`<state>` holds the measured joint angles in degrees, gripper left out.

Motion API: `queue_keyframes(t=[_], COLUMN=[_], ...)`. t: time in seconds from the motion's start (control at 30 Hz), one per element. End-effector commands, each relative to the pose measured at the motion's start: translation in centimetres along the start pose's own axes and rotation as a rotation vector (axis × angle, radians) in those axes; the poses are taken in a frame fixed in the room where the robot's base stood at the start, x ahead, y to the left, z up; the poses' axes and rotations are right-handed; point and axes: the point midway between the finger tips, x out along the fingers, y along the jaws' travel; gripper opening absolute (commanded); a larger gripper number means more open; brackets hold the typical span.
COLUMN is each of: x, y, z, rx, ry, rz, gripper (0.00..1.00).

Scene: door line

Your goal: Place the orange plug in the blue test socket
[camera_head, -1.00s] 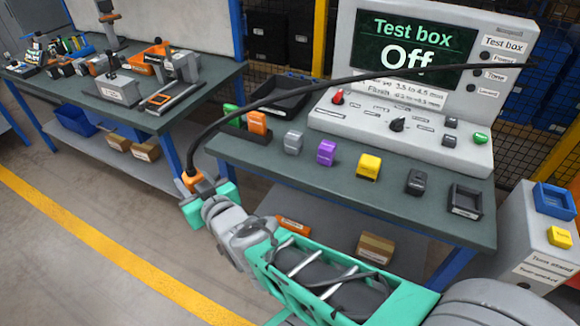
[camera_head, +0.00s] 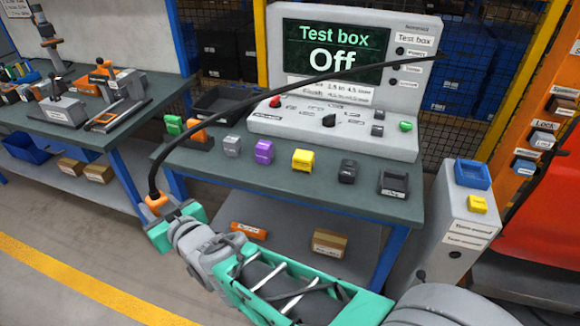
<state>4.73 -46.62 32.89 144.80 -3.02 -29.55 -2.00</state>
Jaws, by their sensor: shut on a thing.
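The orange plug (camera_head: 156,200) is at the end of a black cable, between the teal fingers of my gripper (camera_head: 172,217). My gripper is shut on the plug, in front of the left end of the test bench and apart from it. The cable rises from the plug and arcs right across the test box (camera_head: 345,75), whose screen reads "Off". A blue square piece (camera_head: 472,174) sits on top of a grey stand at the right. I cannot tell whether it is the blue test socket. No blue block shows in the bench's front row.
The bench (camera_head: 300,195) carries green, orange, grey, purple, yellow and black blocks along its front, and a dark tray (camera_head: 393,184). The grey stand (camera_head: 455,225) is right of the bench. An orange panel (camera_head: 545,115) with labelled blocks is farther right.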

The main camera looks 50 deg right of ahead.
Motion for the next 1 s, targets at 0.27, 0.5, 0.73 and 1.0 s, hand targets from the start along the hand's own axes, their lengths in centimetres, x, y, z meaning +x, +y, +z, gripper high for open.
queue_keyframes(t=[0.27, 0.5, 0.73, 1.0], x=[1.5, -2.6, -5.2, -0.1], y=[13.7, 25.4, 29.2, 33.7], z=[1.0, 0.6, 0.1, 2.0], rx=[0.037, 0.056, 0.065, 0.069], ry=[0.006, 0.004, 0.003, 0.000], rz=[0.196, 0.309, 0.335, 0.331], gripper=[0.00, 0.00, 0.00, 0.00])
